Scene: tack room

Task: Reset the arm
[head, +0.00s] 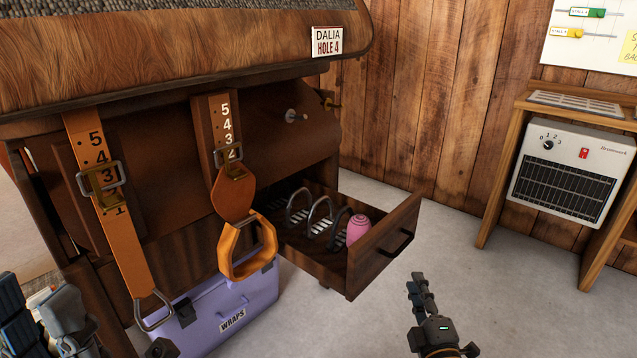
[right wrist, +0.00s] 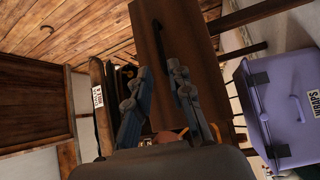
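My right gripper (head: 418,284) is at the bottom of the head view, right of the open drawer and above the floor, seen nearly edge-on. In the right wrist view its two fingers (right wrist: 158,75) stand apart with nothing between them, so it is open and empty. My left gripper (head: 40,294) is at the lower left corner of the head view, partly cut off. Its fingers appear spread apart, with no held thing visible. It is near the hanging strap with the metal stirrup (head: 155,311).
An open drawer (head: 377,252) holds a pink object (head: 358,228) and metal arches. A leather strap with an orange stirrup (head: 247,252) hangs before it. A lilac WRAPS box (head: 205,318) is below. A heater (head: 570,172) stands right. The floor at right is free.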

